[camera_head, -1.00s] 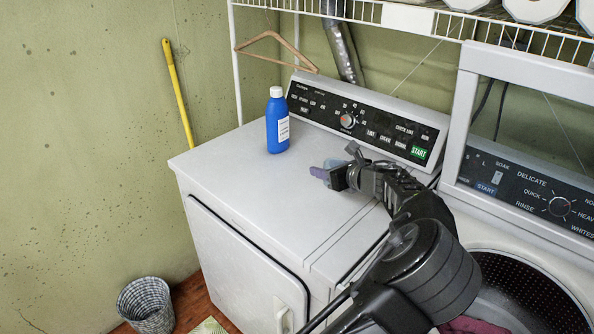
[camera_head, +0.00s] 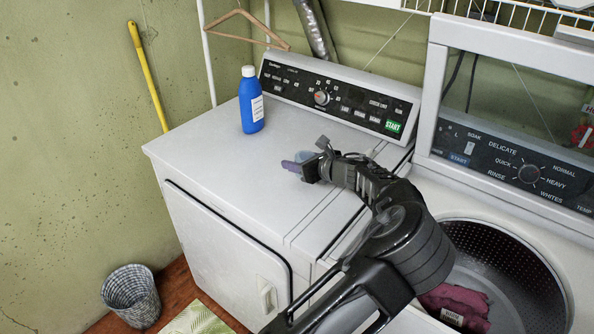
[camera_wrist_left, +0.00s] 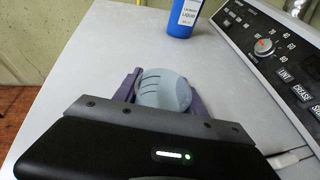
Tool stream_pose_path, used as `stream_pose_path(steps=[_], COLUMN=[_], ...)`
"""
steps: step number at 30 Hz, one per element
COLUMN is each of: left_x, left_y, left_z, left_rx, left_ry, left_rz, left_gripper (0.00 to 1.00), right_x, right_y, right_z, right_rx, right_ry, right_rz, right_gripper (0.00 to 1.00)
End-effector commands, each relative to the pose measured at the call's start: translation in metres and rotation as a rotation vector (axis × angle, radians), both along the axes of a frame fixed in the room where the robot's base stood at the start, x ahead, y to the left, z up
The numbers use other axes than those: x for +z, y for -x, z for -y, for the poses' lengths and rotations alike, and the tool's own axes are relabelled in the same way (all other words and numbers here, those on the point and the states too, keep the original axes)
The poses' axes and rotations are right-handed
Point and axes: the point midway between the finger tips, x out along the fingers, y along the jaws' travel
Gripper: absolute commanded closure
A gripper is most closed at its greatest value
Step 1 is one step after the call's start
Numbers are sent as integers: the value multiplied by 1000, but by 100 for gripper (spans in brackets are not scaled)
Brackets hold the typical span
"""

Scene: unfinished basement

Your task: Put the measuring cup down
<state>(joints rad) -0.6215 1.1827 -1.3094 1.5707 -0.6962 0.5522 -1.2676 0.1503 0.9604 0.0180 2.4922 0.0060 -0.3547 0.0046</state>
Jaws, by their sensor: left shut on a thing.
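The measuring cup (camera_wrist_left: 162,88) is translucent pale blue with dark marks on its side. It sits between the purple fingers of my left gripper in the left wrist view. In the head view, the cup (camera_head: 305,156) is mostly hidden behind the gripper. My left gripper (camera_head: 297,164) is shut on the cup, low over the white top of the dryer (camera_head: 215,150). I cannot tell whether the cup touches that top. My right gripper is not in view.
A blue bottle (camera_head: 251,105) stands on the dryer top behind the cup, also seen in the left wrist view (camera_wrist_left: 184,18). The control panel (camera_head: 330,98) rises at the back. Left and front of the top are clear. An open washer (camera_head: 510,215) stands right.

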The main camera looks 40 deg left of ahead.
Motion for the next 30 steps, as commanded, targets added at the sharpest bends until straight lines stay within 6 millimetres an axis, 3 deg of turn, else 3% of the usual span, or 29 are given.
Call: stream_pose_path(steps=[7,16,25,26,30], left_x=[-3,-40,-42,-42,-42], left_y=[0,0,0,0,0], left_z=[0,0,0,0,0], left_rx=[-1,-1,-1,-1,-1], left_ry=[0,-1,1,1,0], left_rz=[-2,-2,0,0,0], left_gripper=[95,95,95,49,38], right_x=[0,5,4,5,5], right_y=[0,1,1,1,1], right_z=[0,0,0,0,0], right_rx=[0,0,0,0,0], right_ry=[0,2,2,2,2], right_rz=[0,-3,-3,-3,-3], right_gripper=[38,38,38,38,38])
